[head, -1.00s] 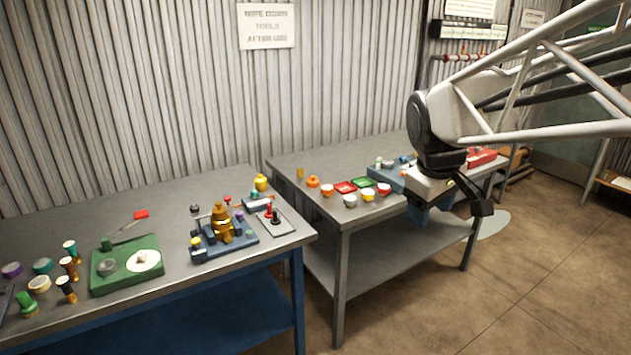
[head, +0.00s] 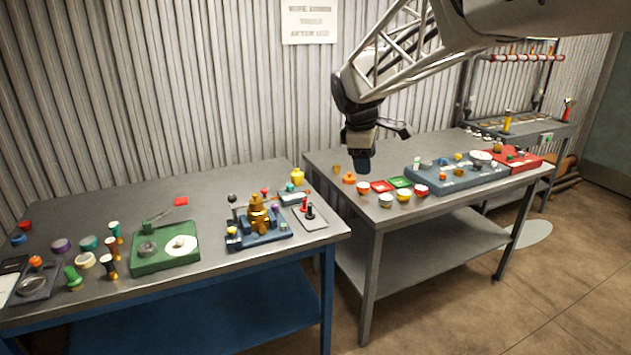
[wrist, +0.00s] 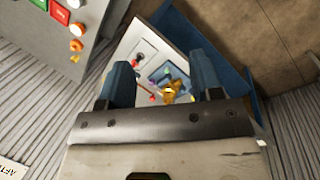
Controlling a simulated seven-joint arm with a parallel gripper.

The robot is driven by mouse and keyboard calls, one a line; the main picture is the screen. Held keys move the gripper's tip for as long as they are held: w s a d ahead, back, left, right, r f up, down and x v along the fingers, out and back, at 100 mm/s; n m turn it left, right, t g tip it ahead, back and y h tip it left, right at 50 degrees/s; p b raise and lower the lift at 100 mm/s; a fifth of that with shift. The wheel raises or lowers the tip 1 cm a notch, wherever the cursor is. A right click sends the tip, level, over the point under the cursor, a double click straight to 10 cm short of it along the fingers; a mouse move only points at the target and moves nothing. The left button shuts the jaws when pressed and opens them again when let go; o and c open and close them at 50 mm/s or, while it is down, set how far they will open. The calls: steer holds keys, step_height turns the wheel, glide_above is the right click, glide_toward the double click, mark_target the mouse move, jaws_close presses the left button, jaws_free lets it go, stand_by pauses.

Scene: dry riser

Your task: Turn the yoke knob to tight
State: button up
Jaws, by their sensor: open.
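A blue fixture (head: 270,240) with a brass body (head: 258,212) stands on the left table, near its right end. Small coloured knobs sit around the brass body, including a purple one and a black ball on a stem. I cannot tell which is the yoke knob or how it is set. My gripper (head: 362,165) hangs above the left part of the right table, well right of the fixture and apart from it. In the wrist view its two blue fingers (wrist: 162,65) are apart and empty, with the brass body (wrist: 174,90) far off between them.
A grey plate with red and black levers (head: 308,212) and a yellow pot (head: 297,176) stand beside the fixture. A green fixture (head: 165,255) is further left. The right table holds several coloured cups (head: 403,195) and a blue-grey tray (head: 455,178). A gap separates the tables.

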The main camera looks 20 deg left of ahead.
steer(key=w+a+f+n, duration=0.2)
steer(key=w+a+n, duration=0.15)
steer(key=a, duration=0.65)
steer(key=n+t, duration=0.1)
steer(key=n, duration=0.9)
glide_toward(231, 197)
steer(key=f, duration=0.1)
steer(key=shift+w+a+f, duration=0.1)
steer(key=shift+a+f, duration=0.05)
steer(key=shift+f, duration=0.1)
steer(key=shift+w+x, duration=0.1)
steer(key=shift+x, duration=1.8)
steer(key=shift+w+x, duration=0.15)
steer(key=shift+x, duration=1.75)
steer(key=c, duration=0.9)
